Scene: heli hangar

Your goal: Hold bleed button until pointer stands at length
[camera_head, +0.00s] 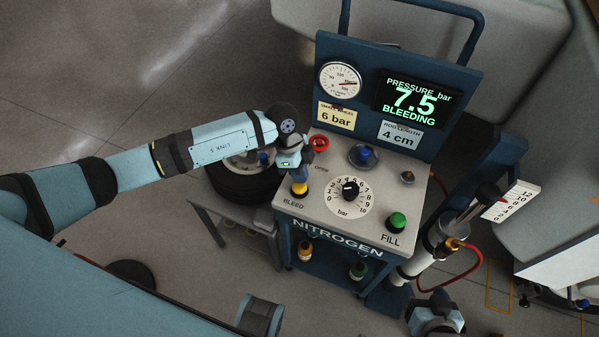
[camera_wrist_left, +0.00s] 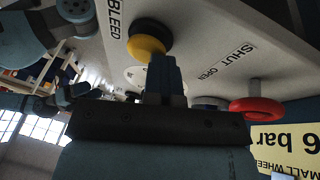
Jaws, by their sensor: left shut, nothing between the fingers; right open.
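The yellow bleed button (camera_head: 300,189) is at the left front of the nitrogen cart's panel. My left gripper (camera_head: 298,176) is shut and empty, its fingertips at the button. In the left wrist view the closed fingers (camera_wrist_left: 163,72) reach the yellow cap (camera_wrist_left: 147,46). The display (camera_head: 413,102) reads 7.5 bar and BLEEDING. A card (camera_head: 400,136) says rod length 4 cm. A strut (camera_head: 438,238) stands right of the cart beside a white scale (camera_head: 511,201); its pointer is too small to read. My right gripper (camera_head: 438,306) is open at the bottom edge, partly cut off.
The panel also carries a green FILL button (camera_head: 397,222), a bar dial (camera_head: 350,189), a red valve wheel (camera_head: 319,142) and a blue knob (camera_head: 363,154). A red hose (camera_head: 462,277) runs by the strut. A wheel (camera_head: 240,176) lies on a low stand at left.

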